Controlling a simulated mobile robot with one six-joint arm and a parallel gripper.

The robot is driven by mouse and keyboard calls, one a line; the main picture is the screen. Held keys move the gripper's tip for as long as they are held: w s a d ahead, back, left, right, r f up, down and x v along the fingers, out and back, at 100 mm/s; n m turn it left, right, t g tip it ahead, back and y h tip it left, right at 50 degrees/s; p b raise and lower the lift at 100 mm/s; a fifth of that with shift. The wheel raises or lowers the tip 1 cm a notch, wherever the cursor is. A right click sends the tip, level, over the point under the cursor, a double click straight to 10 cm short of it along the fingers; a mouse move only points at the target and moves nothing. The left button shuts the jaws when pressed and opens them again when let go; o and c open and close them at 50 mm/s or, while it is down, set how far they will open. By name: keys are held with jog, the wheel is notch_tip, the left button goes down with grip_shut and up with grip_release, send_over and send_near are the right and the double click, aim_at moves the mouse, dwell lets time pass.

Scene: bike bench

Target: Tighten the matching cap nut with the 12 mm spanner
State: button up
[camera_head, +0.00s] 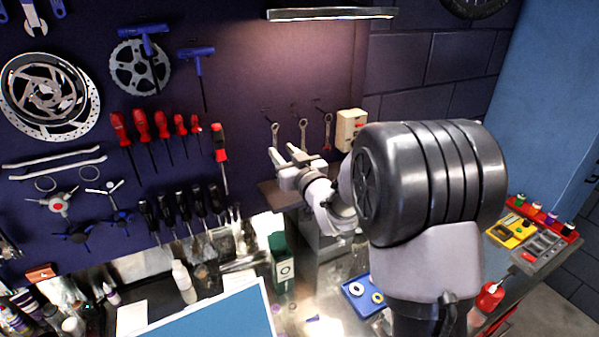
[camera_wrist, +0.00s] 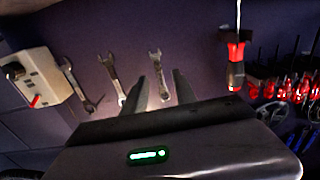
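Three spanners hang on the dark wall: a left one (camera_head: 275,134), a middle one (camera_head: 303,132) and a right one (camera_head: 328,130). Their sizes cannot be read. The wrist view is upside down and shows them in reverse order: the left one (camera_wrist: 158,72), the middle one (camera_wrist: 112,72) and the right one (camera_wrist: 75,80). My gripper (camera_head: 282,152) is open and points at the wall just below the left spanner. In the wrist view, the fingers of my gripper (camera_wrist: 161,82) stand apart, with the left spanner between them in the picture; contact cannot be told. No cap nut can be made out.
A cream box (camera_head: 350,128) with a red switch is right of the spanners. A red-black screwdriver (camera_head: 220,155) hangs to their left. Below are a dark green box (camera_head: 281,262), a blue tray (camera_head: 360,292) and a red organiser (camera_head: 540,220). My arm hides part of the bench.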

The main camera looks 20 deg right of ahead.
jog(key=s+d+b, duration=0.1)
jog(key=s+d, duration=0.1)
jog(key=s, duration=0.9)
jog(key=shift+s+d, duration=0.15)
jog(key=shift+s, duration=0.15)
